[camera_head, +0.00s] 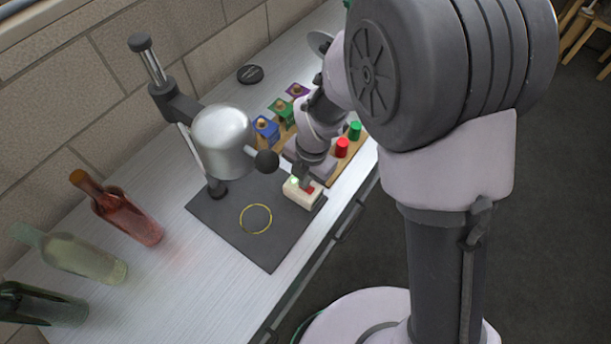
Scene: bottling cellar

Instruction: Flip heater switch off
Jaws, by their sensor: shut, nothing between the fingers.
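The heater switch is a small cream box (299,199) on the right corner of a dark mat (240,235). A green spot that looks lit (294,181) and a red rocker (309,189) show on its top. The rocker's tilt is too small to tell. My gripper (304,184) points down right at the box, its tips shut and empty. The tips partly hide the box top, and I cannot tell whether they touch the rocker. The heater, a silver cylinder (222,140) on a dark post, stands just left of the box.
A yellow ring (256,218) marks the mat, which is clear in front.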

